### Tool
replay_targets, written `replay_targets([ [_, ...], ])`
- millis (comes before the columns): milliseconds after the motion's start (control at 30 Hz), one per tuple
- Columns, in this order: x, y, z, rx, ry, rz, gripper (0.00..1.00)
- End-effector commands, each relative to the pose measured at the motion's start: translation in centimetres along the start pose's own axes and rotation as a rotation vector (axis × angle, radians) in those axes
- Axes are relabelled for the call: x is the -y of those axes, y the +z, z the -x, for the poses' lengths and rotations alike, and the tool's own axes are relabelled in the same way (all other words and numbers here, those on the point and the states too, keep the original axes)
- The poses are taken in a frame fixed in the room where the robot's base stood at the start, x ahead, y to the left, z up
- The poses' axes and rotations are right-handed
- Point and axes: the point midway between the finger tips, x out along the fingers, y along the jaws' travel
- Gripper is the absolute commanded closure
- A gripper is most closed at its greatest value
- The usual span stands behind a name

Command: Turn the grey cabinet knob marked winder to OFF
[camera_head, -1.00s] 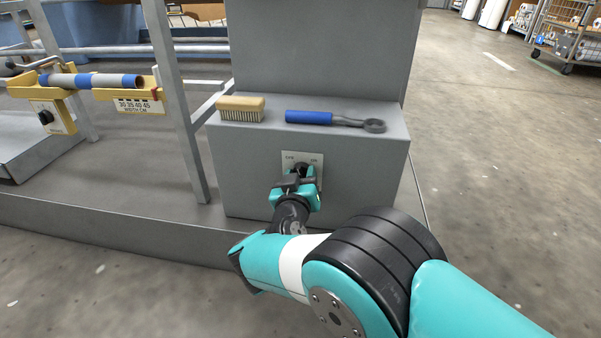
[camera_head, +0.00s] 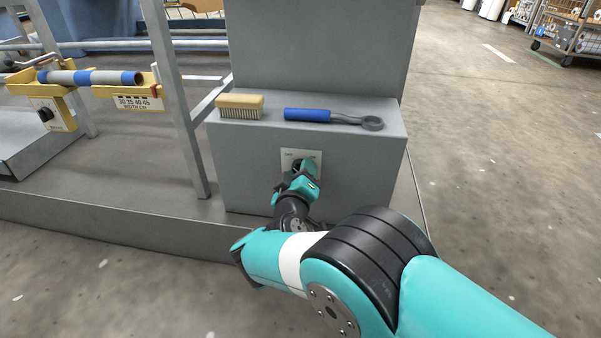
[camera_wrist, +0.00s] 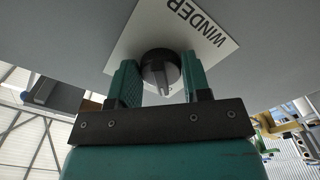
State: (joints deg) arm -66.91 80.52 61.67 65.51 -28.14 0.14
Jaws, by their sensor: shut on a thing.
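The round dark winder knob (camera_wrist: 160,68) sits on a white plate (camera_wrist: 132,38) on the grey cabinet front. The word WINDER shows on the plate in the wrist view, tilted and upside down. My gripper (camera_wrist: 161,76) is shut on the knob, one teal finger on each side. The knob's pale pointer faces down in the wrist view, which appears to be the OFF corner; that lettering is hidden there. In the head view the plate (camera_head: 287,164) shows OFF at upper left; my gripper (camera_head: 298,167) covers most of the knob and part of ON.
A brush (camera_head: 241,106) and a blue-handled ring wrench (camera_head: 307,115) lie on the ledge of the grey cabinet (camera_head: 240,165) above the knob. A grey upright post (camera_head: 178,110) stands left of it. Open floor (camera_head: 480,150) lies to the right.

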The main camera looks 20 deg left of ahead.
Motion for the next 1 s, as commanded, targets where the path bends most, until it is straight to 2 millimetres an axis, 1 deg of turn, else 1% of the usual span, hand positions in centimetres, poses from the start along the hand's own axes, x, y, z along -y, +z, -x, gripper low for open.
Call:
replay_targets([
  [33,0.1,0.3,0.0,0.006,0.000,0.007,0.80],
  [300,0.1,0.3,0.0,0.006,0.000,0.007,0.80],
  [333,0.1,0.3,0.0,0.006,0.000,0.007,0.52],
  [367,0.1,0.3,0.0,0.006,0.000,0.007,0.45],
  [400,0.1,0.3,0.0,0.006,0.000,0.006,0.35],
  [433,0.0,0.3,0.0,0.006,0.000,0.005,0.33],
  [767,-0.1,0.1,0.2,0.003,0.000,0.002,0.33],
  [867,-0.2,0.2,1.2,0.005,0.000,0.004,0.33],
  [933,-0.3,0.2,2.4,0.005,0.000,0.004,0.33],
  [1000,-0.2,0.0,4.0,0.002,-0.002,0.005,0.33],
])
